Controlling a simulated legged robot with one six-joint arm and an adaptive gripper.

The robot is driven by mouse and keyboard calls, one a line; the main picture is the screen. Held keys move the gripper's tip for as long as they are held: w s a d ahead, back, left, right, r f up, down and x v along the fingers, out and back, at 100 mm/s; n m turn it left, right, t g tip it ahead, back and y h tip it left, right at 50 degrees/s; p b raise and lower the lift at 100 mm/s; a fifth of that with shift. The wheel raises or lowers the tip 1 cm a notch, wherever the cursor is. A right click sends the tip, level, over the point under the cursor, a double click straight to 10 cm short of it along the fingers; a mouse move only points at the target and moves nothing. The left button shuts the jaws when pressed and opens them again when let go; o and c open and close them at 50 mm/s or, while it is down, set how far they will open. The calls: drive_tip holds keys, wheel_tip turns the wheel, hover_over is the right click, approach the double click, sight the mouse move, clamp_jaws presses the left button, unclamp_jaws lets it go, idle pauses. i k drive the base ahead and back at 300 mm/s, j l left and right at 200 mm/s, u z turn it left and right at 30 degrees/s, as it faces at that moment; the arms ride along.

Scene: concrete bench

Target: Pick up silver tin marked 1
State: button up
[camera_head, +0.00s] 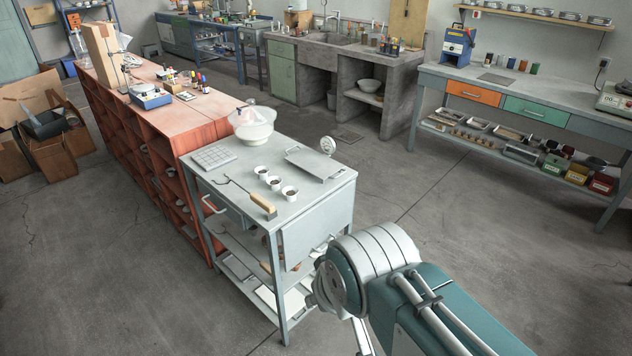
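I cannot make out a silver tin marked 1 at this distance. Several small silvery round containers (543,11) stand in a row on the wall shelf at the top right, and no marks on them are readable. The concrete bench (352,70) at the back centre holds several small jars and tins (388,45), too small to tell apart. My arm reaches in from the lower right, far from both. The fingertips of my gripper do not show, so I cannot see whether it holds anything.
A grey metal cart (318,207) with cups, a bowl and a wood-handled tool stands close in front. A red shelf unit (128,104) adjoins it. A grey workbench (480,88) with drawers stands at the right. The floor (450,190) between cart and benches is clear.

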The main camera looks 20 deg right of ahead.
sight(290, 192)
drive_tip(key=i+j+z, duration=0.15)
drive_tip(key=j+z, duration=0.25)
drive_tip(key=i+j+z, duration=0.1)
drive_tip(key=j+z, duration=0.8)
drive_tip(key=j, duration=0.9)
